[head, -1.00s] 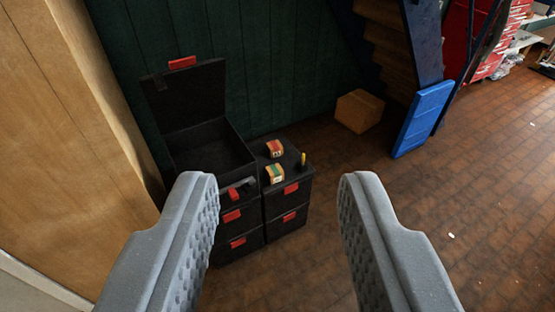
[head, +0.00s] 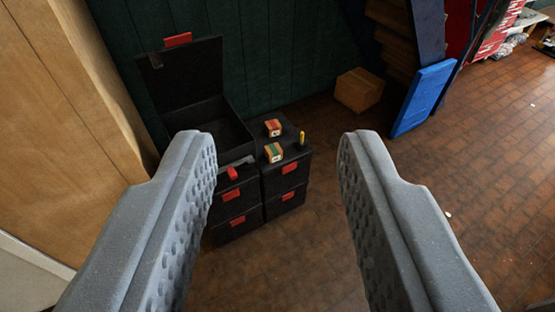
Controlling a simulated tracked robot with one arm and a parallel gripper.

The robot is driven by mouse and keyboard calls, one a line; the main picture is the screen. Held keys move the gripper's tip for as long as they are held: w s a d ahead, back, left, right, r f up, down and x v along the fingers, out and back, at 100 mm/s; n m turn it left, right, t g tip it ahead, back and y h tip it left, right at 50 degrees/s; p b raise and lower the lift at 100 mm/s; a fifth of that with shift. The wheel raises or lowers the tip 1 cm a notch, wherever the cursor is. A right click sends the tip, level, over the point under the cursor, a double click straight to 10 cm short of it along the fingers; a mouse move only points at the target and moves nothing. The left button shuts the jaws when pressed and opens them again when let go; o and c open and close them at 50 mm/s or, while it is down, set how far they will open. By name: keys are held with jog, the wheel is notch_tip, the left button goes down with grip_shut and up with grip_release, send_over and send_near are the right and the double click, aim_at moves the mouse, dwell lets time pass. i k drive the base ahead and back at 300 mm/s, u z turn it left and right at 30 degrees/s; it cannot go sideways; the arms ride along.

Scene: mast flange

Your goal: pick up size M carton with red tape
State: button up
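A small carton with red tape (head: 273,127) stands on top of the right black toolbox stack (head: 287,183). A similar carton with green tape (head: 273,152) stands just in front of it on the same top. The size letters are too small to read for certain. My gripper (head: 276,150) is open and empty. Its two grey fingers stand wide apart in the foreground, and the cartons show between them, farther off and lower down.
A yellow and dark upright object (head: 302,138) stands right of the cartons. An open black toolbox (head: 195,121) with its lid raised is on the left, near a wooden panel (head: 65,110). A cardboard box (head: 359,90) and blue panel (head: 423,98) stand behind. The brick floor at right is mostly clear.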

aim_at(273, 128)
jog(key=z, duration=0.6)
jog(key=i, duration=3.2)
jog(key=u, duration=0.65)
jog(key=k, duration=0.65)
jog(key=u, duration=0.25)
jog(key=i, duration=0.65)
jog(key=z, duration=0.15)
